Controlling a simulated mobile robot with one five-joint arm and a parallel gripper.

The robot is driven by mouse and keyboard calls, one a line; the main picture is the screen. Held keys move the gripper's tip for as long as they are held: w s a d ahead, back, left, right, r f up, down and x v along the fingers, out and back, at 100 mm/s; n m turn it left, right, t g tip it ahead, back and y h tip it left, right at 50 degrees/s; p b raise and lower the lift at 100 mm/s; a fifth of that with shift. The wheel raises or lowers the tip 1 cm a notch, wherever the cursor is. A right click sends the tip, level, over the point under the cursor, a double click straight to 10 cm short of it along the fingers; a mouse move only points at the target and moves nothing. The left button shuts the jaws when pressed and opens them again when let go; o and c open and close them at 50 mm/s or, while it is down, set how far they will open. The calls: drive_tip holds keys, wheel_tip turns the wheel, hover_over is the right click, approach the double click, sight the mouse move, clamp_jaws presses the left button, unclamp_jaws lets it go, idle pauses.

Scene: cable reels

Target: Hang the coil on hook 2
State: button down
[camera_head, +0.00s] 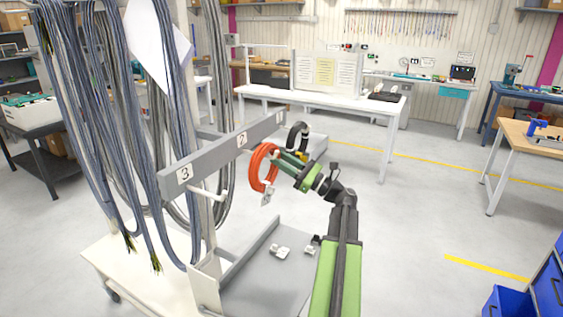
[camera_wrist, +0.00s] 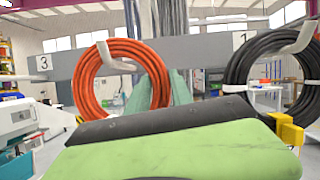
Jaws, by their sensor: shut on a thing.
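The orange coil (camera_head: 255,167) hangs upright in front of the numbered rail, by the plate marked 2 (camera_head: 242,139). My gripper (camera_head: 279,158) is shut on the coil's right side. In the wrist view the orange coil (camera_wrist: 86,82) faces me, and white hook 2 (camera_wrist: 118,64) shows inside its ring, seemingly through the opening. I cannot tell whether the coil rests on the hook. A small pale piece (camera_head: 267,196) shows at the coil's lower edge.
A black coil (camera_head: 292,138) hangs on hook 1 (camera_wrist: 301,38), to the right in the wrist view. Hook 3 (camera_head: 215,193) is empty. Long grey cable bundles (camera_head: 95,130) hang behind the rail (camera_head: 205,160). Open floor (camera_head: 410,225) lies to the right.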

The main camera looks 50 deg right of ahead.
drive_tip(key=shift+f, duration=0.1)
drive_tip(key=c, duration=1.1)
unclamp_jaws()
drive_tip(key=shift+o, duration=0.4)
drive_tip(key=o, duration=0.6)
drive_tip(key=s+d, duration=0.2)
drive_tip(key=s, duration=0.8)
drive_tip(key=shift+s+d, duration=0.3)
drive_tip(key=shift+d, duration=0.05)
